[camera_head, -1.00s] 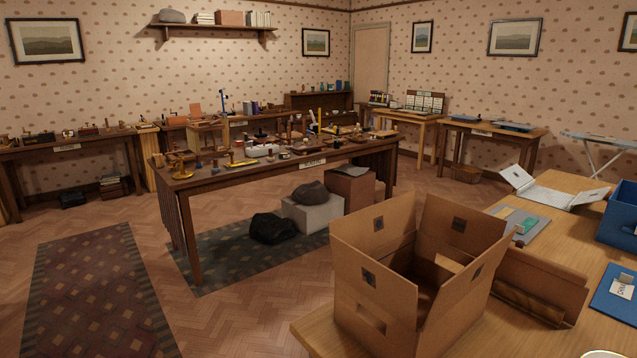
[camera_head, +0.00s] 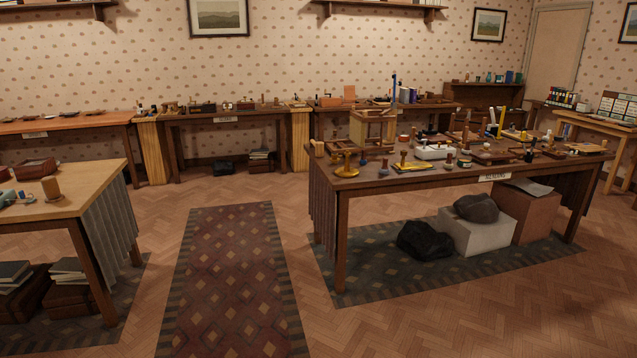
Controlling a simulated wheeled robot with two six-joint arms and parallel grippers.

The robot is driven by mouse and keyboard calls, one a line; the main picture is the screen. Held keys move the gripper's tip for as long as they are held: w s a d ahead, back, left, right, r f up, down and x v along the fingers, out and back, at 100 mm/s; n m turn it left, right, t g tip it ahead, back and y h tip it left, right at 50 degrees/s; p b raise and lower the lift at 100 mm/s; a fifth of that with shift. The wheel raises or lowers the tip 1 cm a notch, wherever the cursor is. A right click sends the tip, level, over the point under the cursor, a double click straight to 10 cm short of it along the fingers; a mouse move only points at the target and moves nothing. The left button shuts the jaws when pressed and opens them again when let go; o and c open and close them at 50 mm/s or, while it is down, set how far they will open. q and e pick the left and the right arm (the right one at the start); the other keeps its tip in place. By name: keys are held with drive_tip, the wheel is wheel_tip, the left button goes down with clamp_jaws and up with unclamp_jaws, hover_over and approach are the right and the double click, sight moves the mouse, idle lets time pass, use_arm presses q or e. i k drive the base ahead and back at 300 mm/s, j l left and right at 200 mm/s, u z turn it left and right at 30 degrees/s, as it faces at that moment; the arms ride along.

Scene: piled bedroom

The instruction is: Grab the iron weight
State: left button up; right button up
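I cannot pick out the iron weight for certain; the small items on the tables are too small to tell apart at this distance. The long table (camera_head: 420,180) at the right carries many small objects, among them a wooden frame stand (camera_head: 372,131), a yellow-brown piece on a round base (camera_head: 346,164) and a white tray-like item (camera_head: 434,152). Neither of my grippers shows in the head view.
A patterned runner rug (camera_head: 236,275) lies on open floor between the long table and a near-left table (camera_head: 85,192). Under the long table are a black bag (camera_head: 425,241), a white box (camera_head: 478,237) and a brown box (camera_head: 527,213). More laden tables line the back wall.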

sight(429, 131)
drive_tip(key=i+u, duration=0.4)
drive_tip(key=i, duration=1.3)
drive_tip(key=i+j, duration=0.1)
drive_tip(key=i, duration=4.9)
drive_tip(key=i+z, duration=0.35)
drive_tip(key=i, duration=0.2)
drive_tip(key=i+j+z, duration=0.1)
drive_tip(key=i+z, duration=0.25)
drive_tip(key=i, duration=0.2)
drive_tip(key=i+j+z, duration=0.3)
drive_tip(key=i, duration=0.25)
drive_tip(key=i+l+z, duration=0.1)
drive_tip(key=i+z, duration=0.15)
drive_tip(key=z, duration=0.2)
drive_tip(key=i+z, duration=0.2)
drive_tip(key=z, duration=0.3)
drive_tip(key=i+z, duration=0.25)
drive_tip(key=z, duration=0.2)
drive_tip(key=i+j+z, duration=0.2)
drive_tip(key=z, duration=0.3)
